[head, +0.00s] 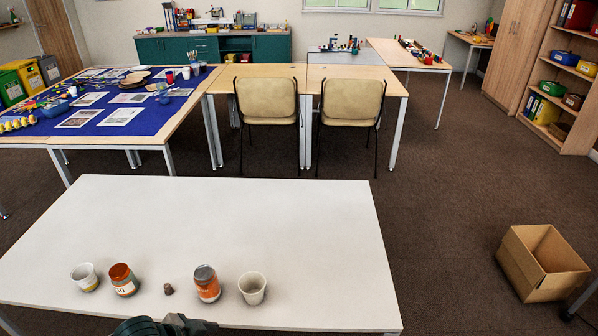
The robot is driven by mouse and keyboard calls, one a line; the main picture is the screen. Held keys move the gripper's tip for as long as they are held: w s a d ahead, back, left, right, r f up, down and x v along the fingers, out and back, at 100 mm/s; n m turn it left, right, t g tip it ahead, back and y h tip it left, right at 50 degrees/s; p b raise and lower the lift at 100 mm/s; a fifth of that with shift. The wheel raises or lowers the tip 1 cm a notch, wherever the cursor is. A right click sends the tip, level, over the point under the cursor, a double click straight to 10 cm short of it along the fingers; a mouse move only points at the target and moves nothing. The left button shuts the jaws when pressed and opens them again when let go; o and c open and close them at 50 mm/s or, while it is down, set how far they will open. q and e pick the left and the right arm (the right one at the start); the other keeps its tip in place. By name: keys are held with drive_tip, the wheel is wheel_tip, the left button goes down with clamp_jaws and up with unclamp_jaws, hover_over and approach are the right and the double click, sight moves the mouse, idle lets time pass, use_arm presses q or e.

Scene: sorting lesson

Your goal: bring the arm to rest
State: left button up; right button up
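A dark part of my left arm (165,326) shows at the bottom edge, at the near side of the white table (230,225). No fingertips can be made out, so whether the gripper is open or holds anything is hidden. My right gripper is not in view. On the table stand, from left to right, a white cup (85,277) with coloured marks low on its side, an orange-brown jar (124,280) with a pale label, a small brown piece (168,289), an orange jar (207,285) with a grey lid, and another white cup (252,289).
The middle and far part of the white table are clear. An open cardboard box (525,275) stands on the floor at right. Behind are a blue-covered table (60,125) with papers and cups, and two chairs (268,102) (350,104) at wooden tables.

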use_arm(q)
drive_tip(key=s+a+f+n+y, duration=0.1)
drive_tip(key=s+n+y, duration=0.1)
drive_tip(key=s, duration=0.5)
drive_tip(key=s+a+f+n+g+y, duration=0.1)
drive_tip(key=s+a+f+n, duration=0.15)
drive_tip(key=s, duration=0.45)
drive_tip(key=s+a+f+n+y, duration=0.1)
drive_tip(key=s+n+y, duration=0.1)
drive_tip(key=s, duration=0.5)
wheel_tip(320, 180, down, 29)
drive_tip(key=s+g+b, duration=0.1)
drive_tip(key=g, duration=0.1)
drive_tip(key=s+a+f+g+b, duration=0.1)
drive_tip(key=s+a+f, duration=0.2)
drive_tip(key=s+f, duration=1.5)
drive_tip(key=shift+s+f+b, duration=0.15)
drive_tip(key=shift+f+b, duration=0.2)
drive_tip(key=shift+f, duration=0.25)
